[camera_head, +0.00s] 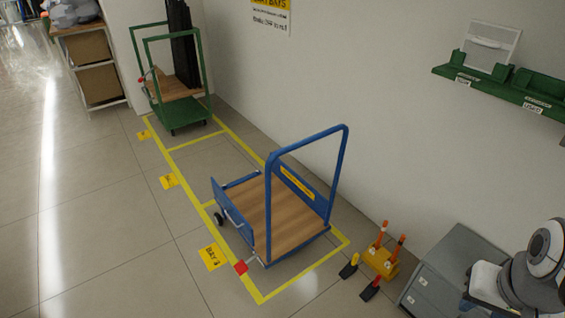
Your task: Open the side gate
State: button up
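A blue platform cart (292,216) with a wooden deck and a tall blue push handle stands inside a yellow floor outline. A low blue side gate (231,207) runs along its left edge and looks upright. A red piece (241,267) sits at the gate's near end, by the cart's front corner; its exact shape is too small to tell. My arm shows at the lower right, well apart from the cart. My gripper cannot be made out in this view.
A green cart (172,92) stands in the far bay. A yellow block with orange-handled tools (381,260) and a grey cabinet (447,275) stand right of the blue cart. A green shelf (502,83) hangs on the wall. The floor left of the bays is clear.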

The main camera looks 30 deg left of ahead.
aim_at(246, 230)
jog(key=z, duration=0.1)
jog(key=k, duration=0.2)
jog(key=u, duration=1.75)
jog(key=i, duration=1)
jog(key=u, duration=2.85)
jog(key=k, duration=0.85)
jog(key=u, duration=0.1)
